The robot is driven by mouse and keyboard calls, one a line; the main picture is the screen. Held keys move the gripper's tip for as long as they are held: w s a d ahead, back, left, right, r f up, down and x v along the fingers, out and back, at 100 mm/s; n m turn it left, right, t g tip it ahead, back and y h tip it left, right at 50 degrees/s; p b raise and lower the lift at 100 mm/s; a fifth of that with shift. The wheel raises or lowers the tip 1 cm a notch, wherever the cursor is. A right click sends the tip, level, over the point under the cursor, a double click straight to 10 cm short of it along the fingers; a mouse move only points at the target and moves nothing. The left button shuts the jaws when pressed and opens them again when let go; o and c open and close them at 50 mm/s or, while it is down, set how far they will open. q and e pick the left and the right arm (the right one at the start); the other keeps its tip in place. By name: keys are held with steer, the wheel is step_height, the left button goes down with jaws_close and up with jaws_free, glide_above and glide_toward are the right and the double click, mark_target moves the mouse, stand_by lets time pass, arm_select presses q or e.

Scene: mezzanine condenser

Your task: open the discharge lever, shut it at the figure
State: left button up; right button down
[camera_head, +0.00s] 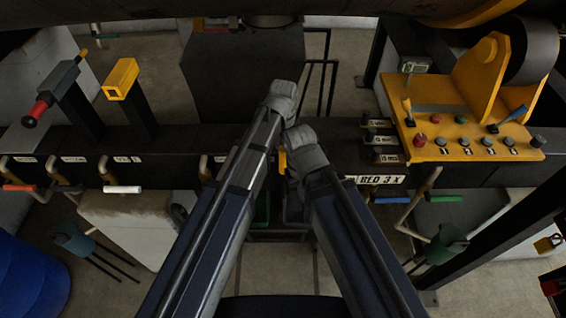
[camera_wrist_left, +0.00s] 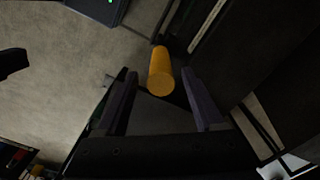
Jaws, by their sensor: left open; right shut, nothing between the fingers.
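An orange cylindrical handle, which looks like the discharge lever's, shows as a small sliver (camera_head: 282,161) beside my right gripper in the head view. In the left wrist view the orange handle (camera_wrist_left: 160,72) sits between the two spread fingers of my left gripper, with a gap on each side. My left gripper (camera_head: 283,97) is open, above and left of my right gripper in the head view. My right gripper (camera_head: 302,148) is shut and empty, close beside the left arm. The fingertips of both and most of the lever are hidden in the head view. I cannot read any figure.
A dark beam carries several coloured handles, including red (camera_head: 19,187), white (camera_head: 122,189), blue (camera_head: 392,200) and green (camera_head: 447,197). A plate (camera_head: 375,180) reads "BED 3 X". A dark box (camera_head: 240,62) stands behind.

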mark_target(283, 164)
arm_select(q)
steer(key=shift+f+b, duration=3.8)
steer(key=shift+f, duration=0.1)
steer(key=shift+r, duration=0.1)
jaws_close()
